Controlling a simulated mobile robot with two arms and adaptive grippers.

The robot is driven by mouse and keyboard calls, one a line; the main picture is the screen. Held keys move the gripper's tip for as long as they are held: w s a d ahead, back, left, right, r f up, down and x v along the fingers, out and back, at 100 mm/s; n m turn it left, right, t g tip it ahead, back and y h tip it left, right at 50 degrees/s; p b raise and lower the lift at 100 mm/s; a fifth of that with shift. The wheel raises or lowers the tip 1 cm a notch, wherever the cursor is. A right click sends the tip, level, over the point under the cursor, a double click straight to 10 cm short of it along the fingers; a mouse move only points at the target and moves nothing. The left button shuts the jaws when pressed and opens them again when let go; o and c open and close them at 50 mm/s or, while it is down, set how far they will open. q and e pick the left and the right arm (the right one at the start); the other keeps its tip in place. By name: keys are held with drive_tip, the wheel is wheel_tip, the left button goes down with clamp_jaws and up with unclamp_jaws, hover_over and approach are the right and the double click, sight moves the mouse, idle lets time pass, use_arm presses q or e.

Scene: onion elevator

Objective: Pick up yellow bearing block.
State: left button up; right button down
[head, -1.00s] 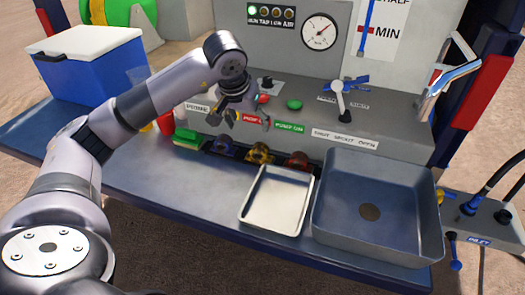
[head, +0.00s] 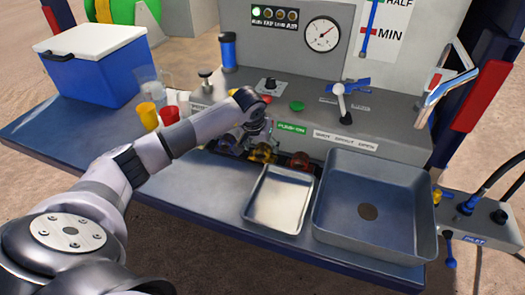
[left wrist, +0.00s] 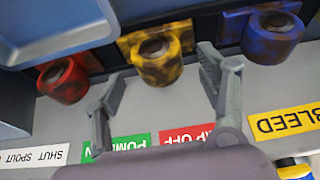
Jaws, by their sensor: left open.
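The yellow bearing block (head: 262,154) sits in the dark rack at the foot of the grey panel, between a blue block (head: 229,146) and a red block (head: 299,160). My left gripper (head: 257,142) is at the yellow block, partly hidden by its own arm in the head view. In the left wrist view the gripper (left wrist: 162,68) is open and empty. Its two fingers stand either side of the yellow block (left wrist: 156,58), apart from it as far as I can tell. The red block (left wrist: 68,80) and blue block (left wrist: 272,33) lie outside the fingers.
A yellow cup (head: 147,114) and a red cup (head: 169,116) stand to the left.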

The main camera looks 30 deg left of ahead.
use_arm(q)
drive_tip(key=shift+x, duration=1.2)
drive_tip(key=shift+c, duration=0.4)
drive_tip(key=c, duration=1.5)
drive_tip(key=shift+w+r, duration=0.1)
clamp_jaws()
